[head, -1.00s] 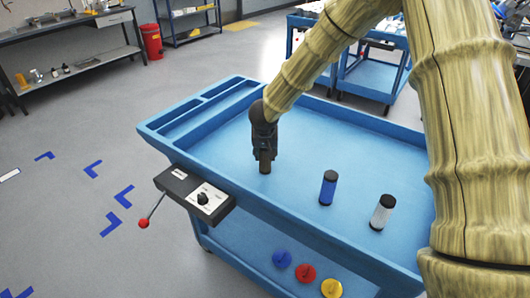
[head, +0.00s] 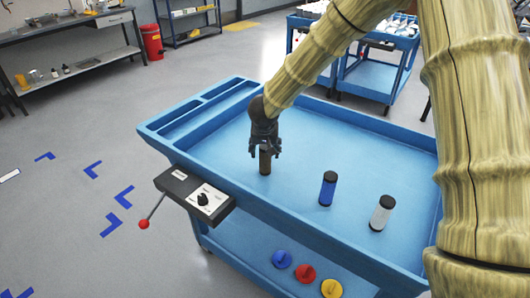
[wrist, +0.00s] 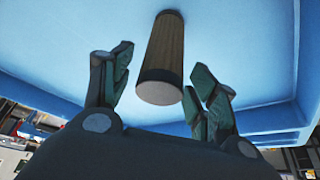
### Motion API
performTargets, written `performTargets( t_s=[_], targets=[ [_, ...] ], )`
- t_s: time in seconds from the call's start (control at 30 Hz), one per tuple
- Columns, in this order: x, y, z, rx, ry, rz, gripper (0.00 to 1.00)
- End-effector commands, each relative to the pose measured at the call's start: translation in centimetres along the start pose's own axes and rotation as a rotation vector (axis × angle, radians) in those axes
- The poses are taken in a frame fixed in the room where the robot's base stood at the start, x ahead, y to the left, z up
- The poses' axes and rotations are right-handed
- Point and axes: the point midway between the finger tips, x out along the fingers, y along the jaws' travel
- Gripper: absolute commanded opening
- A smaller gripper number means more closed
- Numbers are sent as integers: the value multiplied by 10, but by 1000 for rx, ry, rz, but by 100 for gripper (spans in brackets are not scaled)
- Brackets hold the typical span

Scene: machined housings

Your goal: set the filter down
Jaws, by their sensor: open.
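The filter, a dark brown cylinder (head: 265,162), stands upright on the top of the blue cart (head: 300,130), near its front edge. In the wrist view the filter (wrist: 162,55) has a pale end cap facing the camera and lies between and beyond the fingertips. My gripper (head: 265,147) is open just above and around the filter's upper end. In the wrist view my gripper (wrist: 157,85) has its fingers spread, with a gap visible on both sides of the filter.
A blue cylinder (head: 327,189) and a white cylinder (head: 382,213), both with black caps, stand to the right on the cart. A control box (head: 197,195) with a red-knobbed lever is on the cart's front side. Blue, red and yellow discs (head: 305,273) lie on the lower shelf.

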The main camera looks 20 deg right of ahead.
Motion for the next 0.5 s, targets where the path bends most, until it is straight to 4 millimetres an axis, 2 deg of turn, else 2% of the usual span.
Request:
performTargets(
  t_s=[0.03, 0.2, 0.5],
  targets=[
    [-12, 0, -1, 1, 2, -1, 59],
    [-44, 0, -2, 1, 2, -2, 59],
    [-86, 0, 0, 0, 1, -1, 59]
  ],
)
